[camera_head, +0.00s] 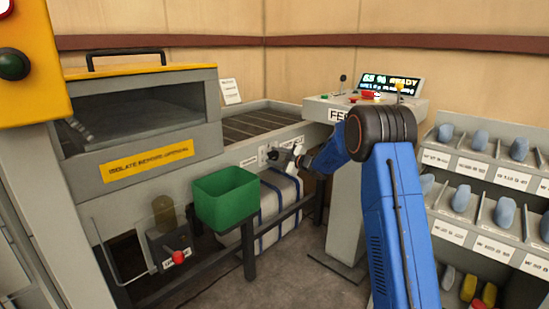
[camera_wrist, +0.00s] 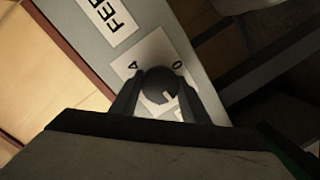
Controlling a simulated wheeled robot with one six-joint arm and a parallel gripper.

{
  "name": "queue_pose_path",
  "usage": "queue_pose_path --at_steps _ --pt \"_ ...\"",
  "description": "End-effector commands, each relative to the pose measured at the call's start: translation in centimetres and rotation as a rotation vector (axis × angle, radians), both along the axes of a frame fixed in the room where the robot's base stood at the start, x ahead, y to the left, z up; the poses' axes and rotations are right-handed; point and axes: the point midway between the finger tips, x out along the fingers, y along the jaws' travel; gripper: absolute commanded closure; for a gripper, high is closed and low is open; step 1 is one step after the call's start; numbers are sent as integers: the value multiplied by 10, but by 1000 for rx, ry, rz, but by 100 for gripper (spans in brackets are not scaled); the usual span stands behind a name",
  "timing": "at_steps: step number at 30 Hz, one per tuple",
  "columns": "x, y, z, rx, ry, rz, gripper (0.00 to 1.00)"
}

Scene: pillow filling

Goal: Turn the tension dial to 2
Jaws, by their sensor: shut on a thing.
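A dark round dial (camera_wrist: 160,86) sits on a white plate (camera_wrist: 151,52) in the wrist view. The figures 4 and 0 show on the plate, either side of the dial. A small pale mark shows on the dial's near edge, toward the lower right. The figure 2 is not visible. My gripper (camera_wrist: 159,77) has one finger on each side of the dial and is shut on it. In the head view my gripper (camera_head: 284,157) is at the front face of the grey conveyor frame, and it hides the dial there.
A green bin (camera_head: 226,198) stands left of my gripper. A striped roll or sack (camera_head: 278,212) lies below it. A console with a lit screen (camera_head: 391,84) and a rack of grey-blue items (camera_head: 478,205) stand to the right. A floor patch (camera_head: 312,275) in front is clear.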

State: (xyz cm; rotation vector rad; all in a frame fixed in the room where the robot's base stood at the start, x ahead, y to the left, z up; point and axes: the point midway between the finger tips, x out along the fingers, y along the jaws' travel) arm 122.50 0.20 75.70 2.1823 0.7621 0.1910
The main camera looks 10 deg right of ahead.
Motion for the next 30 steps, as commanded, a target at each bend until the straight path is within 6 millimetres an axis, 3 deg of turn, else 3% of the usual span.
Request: queue_pose_path --at_steps 15,30 --pt "-1 0 -5 339 255 -1 81" --pt "-1 1 -6 455 339 1 81"
